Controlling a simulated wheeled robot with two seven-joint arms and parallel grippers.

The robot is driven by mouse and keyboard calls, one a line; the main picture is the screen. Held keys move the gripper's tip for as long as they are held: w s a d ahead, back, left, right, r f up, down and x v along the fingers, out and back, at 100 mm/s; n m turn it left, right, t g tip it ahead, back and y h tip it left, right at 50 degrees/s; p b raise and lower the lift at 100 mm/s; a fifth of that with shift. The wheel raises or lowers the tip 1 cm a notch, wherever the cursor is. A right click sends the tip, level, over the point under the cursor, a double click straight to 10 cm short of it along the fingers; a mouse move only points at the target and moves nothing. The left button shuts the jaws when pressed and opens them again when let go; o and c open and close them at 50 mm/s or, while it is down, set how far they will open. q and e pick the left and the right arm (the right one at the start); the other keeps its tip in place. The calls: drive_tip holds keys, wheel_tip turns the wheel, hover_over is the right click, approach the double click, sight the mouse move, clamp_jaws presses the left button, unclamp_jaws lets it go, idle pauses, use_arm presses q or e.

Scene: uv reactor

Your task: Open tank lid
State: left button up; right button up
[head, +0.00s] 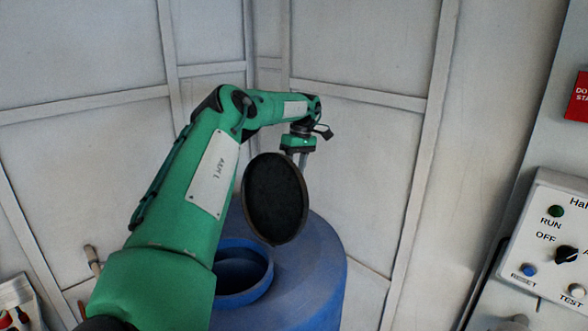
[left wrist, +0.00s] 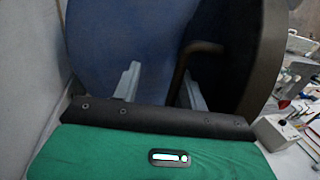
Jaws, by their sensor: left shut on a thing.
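The blue tank (head: 322,262) stands below my left arm, with its round raised opening (head: 262,287) uncovered in the part I can see. The dark round lid (head: 275,200) stands nearly upright above the tank, its dark face toward the head camera. My left gripper (head: 302,157) is at the far side of the lid, its fingertips partly hidden by it. In the left wrist view, the gripper fingers (left wrist: 160,78) are at a brown bent handle (left wrist: 183,72) on the lid (left wrist: 262,60), shut on it. My right gripper is not in view.
A white control box (head: 550,240) with buttons and a knob is on the right, with a red sign (head: 578,98) above it. Pale panelled walls (head: 360,60) stand close behind the tank. A red-and-white object (head: 15,305) is at the lower left.

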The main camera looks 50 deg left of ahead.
use_arm(q)
drive_tip(key=shift+w+a+r, duration=0.15)
idle(0.4)
drive_tip(key=p+v, duration=0.6)
drive_tip(key=v, duration=0.7)
drive_tip(key=shift+r+p, duration=0.25)
drive_tip(key=shift+p, duration=0.15)
idle(0.5)
drive_tip(key=shift+f, duration=0.1)
